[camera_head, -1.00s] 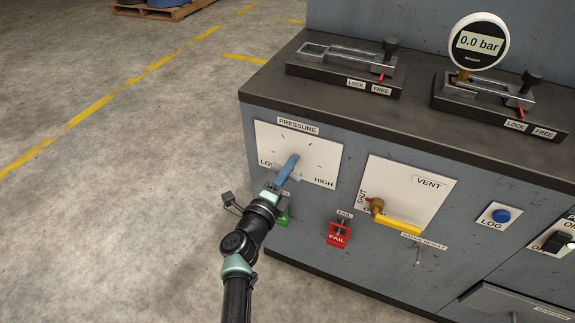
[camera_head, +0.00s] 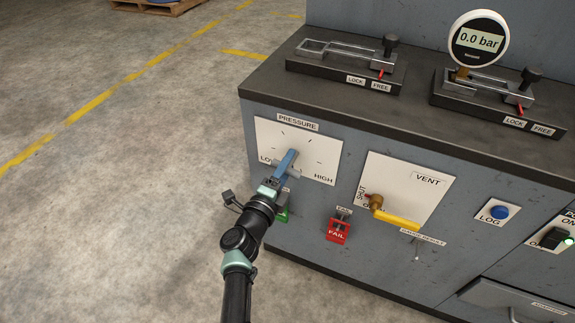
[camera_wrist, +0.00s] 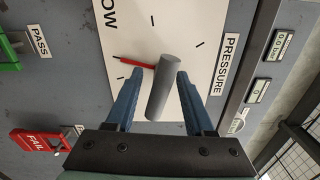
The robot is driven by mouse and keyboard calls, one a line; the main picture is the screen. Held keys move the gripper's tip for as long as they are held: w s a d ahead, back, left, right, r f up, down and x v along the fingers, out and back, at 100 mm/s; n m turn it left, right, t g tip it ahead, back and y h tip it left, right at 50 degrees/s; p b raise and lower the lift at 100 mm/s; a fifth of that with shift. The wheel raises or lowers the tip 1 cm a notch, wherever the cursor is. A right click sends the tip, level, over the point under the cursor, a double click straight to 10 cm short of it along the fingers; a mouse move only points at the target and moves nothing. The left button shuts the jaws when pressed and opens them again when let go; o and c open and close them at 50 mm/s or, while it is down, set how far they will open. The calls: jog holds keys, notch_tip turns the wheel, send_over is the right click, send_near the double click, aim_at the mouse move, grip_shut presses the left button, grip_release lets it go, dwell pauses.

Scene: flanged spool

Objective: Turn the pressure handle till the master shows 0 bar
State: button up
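The pressure handle (camera_wrist: 163,88) is a grey bar on a white dial plate marked LOW and HIGH; it also shows in the head view (camera_head: 293,172), partly hidden by my gripper. A red pointer (camera_wrist: 134,62) sticks out beside it towards a tick mark. My gripper (camera_wrist: 160,72) has its two blue fingers apart, one on each side of the bar. A gap shows at the left finger; the right finger is very close, and I cannot tell whether it touches. The round gauge (camera_head: 479,40) on the bench top reads 0.0 bar.
Right of the dial are the vent valve's yellow lever (camera_head: 398,222) and a blue LOG button (camera_head: 500,213). A red FAIL tag (camera_head: 338,231) and a green tag (camera_head: 282,214) hang below. Clamp fixtures stand on the bench top (camera_head: 420,126). Open floor lies left.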

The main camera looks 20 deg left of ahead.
jog(key=s+p, duration=0.5)
jog(key=s, duration=0.8)
jog(key=shift+a, duration=0.2)
